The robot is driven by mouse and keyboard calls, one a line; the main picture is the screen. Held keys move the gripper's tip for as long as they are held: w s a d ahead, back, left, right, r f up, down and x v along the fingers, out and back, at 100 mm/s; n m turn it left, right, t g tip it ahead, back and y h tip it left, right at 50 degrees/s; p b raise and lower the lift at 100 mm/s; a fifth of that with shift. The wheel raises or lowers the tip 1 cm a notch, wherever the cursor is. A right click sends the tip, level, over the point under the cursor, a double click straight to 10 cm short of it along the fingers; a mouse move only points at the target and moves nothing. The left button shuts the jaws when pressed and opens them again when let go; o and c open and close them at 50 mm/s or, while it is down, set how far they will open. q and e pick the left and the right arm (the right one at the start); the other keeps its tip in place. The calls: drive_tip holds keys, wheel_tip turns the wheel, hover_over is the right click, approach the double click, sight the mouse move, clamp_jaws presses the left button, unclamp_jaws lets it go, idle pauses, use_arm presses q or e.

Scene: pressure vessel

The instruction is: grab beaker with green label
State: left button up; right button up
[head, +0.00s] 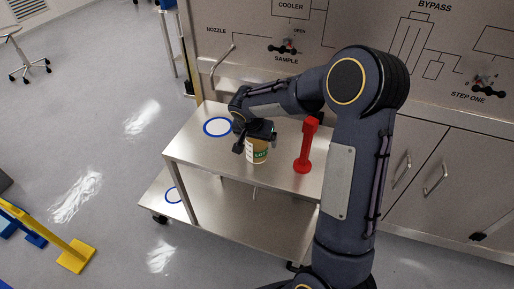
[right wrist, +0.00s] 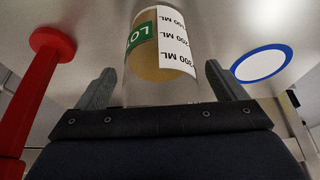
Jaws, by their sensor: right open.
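The beaker with the green label (head: 257,151) stands on the top shelf of a steel cart (head: 199,151). It holds a yellowish content, and its white scale and green label also show in the right wrist view (right wrist: 160,50). My right gripper (head: 256,138) is at the beaker, partly covering its top in the head view. In the right wrist view my right gripper (right wrist: 160,90) is open, with one finger on each side of the beaker. A gap shows beside the left finger; contact at the right finger is unclear. My left gripper is not in view.
A red stand-like object (head: 306,147) stands on the cart just right of the beaker. A blue ring mark (head: 205,127) lies on the shelf to the left, with nothing on it. The panel wall with cabinets (head: 462,165) is behind. A yellow frame (head: 76,257) stands on the floor at left.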

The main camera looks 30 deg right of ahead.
drive_tip(key=c, duration=1.3)
drive_tip(key=shift+c, duration=0.2)
drive_tip(key=shift+r, duration=0.1)
